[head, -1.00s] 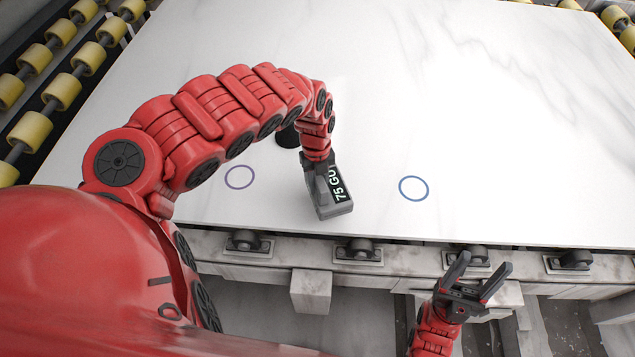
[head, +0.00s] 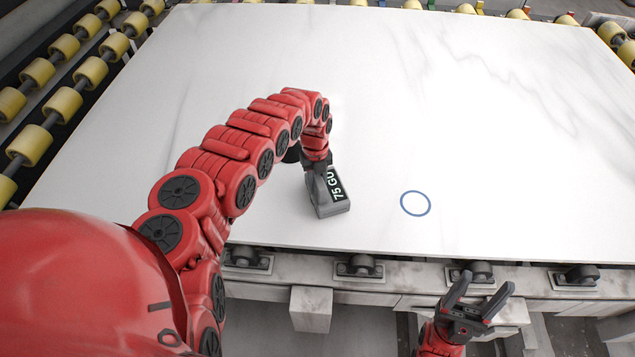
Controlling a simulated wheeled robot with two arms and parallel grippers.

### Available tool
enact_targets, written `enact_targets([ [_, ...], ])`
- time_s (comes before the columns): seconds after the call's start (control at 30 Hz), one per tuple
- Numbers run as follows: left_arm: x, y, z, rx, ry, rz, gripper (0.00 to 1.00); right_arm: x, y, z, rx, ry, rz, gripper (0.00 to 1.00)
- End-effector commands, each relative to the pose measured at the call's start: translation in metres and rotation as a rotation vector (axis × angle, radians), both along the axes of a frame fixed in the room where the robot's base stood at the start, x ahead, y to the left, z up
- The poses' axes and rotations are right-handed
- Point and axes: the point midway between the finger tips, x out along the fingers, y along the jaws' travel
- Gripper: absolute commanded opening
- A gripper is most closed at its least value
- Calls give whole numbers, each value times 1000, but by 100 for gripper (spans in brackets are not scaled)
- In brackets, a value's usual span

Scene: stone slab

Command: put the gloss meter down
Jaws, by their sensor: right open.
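The gloss meter (head: 333,208) is a small grey box with a dark display reading "75 GU". It shows near the slab's front edge, left of the blue ring (head: 415,203). My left gripper (head: 317,183) is shut on the gloss meter from above. I cannot tell whether the meter touches the stone slab (head: 480,150) or hangs just over it. My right gripper (head: 478,308) is open and empty, in front of the slab's front edge and below the ring in the picture.
A dark round object (head: 291,154) stands on the slab, mostly hidden behind my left arm. Yellow rollers (head: 65,103) line the left side and the back. Black rollers (head: 359,266) run along the front edge. The slab's right side is clear.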

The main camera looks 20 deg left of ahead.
Motion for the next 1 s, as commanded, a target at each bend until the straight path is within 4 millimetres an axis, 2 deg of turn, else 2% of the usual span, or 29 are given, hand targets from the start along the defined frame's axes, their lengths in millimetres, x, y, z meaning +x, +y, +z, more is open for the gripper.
enact_targets([
  [0.43,0,1,-8,1,0,0,0,0,0,-2,0,0,0,62],
  [0.47,0,1,-8,1,0,0,34,0,0,-2,0,0,0,62],
  [0.6,0,1,-7,2,0,0,59,0,0,-1,0,0,0,62],
  [0.63,0,1,-7,2,0,0,62,0,0,-1,0,0,0,62],
  [1.0,0,1,-2,1,0,0,62,0,0,1,0,0,0,62],
])
